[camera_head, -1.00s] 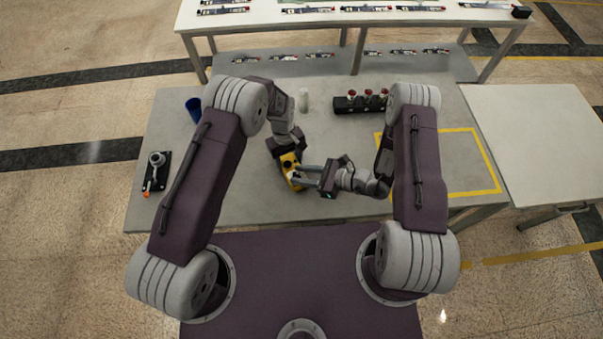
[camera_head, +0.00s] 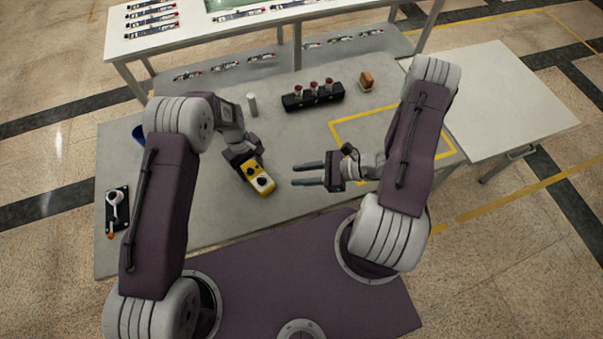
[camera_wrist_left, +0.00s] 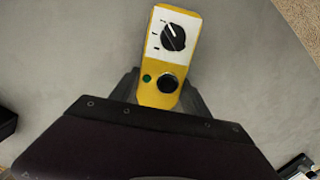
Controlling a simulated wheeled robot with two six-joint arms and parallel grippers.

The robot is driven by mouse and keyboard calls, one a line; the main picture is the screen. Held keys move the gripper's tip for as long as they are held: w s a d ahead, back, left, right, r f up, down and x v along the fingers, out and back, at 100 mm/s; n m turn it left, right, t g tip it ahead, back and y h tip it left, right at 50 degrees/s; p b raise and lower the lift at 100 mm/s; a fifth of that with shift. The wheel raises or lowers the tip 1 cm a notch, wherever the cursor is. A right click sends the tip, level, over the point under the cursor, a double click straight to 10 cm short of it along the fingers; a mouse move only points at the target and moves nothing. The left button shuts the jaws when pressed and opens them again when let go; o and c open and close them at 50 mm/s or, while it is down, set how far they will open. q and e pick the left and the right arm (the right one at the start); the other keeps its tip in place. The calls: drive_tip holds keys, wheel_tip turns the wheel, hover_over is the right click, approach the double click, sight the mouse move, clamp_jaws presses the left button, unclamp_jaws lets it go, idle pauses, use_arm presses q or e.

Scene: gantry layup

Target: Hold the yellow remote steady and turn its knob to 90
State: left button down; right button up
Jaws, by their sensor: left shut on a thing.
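The yellow remote (camera_head: 258,178) is at the middle of the grey table. My left gripper (camera_head: 248,166) is shut on its far end. In the left wrist view the remote (camera_wrist_left: 188,62) lies between the fingers of my left gripper (camera_wrist_left: 166,90). Its black knob (camera_wrist_left: 173,37) sits on a white face plate with dark tick marks; a white pointer line shows on the knob. A black button and a small green light are nearer the jaws. My right gripper (camera_head: 308,175) is open and empty, to the right of the remote and apart from it.
A black block with several red-topped pieces (camera_head: 312,97) stands at the back. A white cylinder (camera_head: 252,104), a brown block (camera_head: 366,80) and a blue cup (camera_head: 138,133) are also on the table. A black plate with a lever (camera_head: 117,209) lies at left. A yellow outline (camera_head: 345,123) marks the right side.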

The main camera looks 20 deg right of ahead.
use_arm(q)
drive_tip(key=shift+c, duration=2.2)
unclamp_jaws()
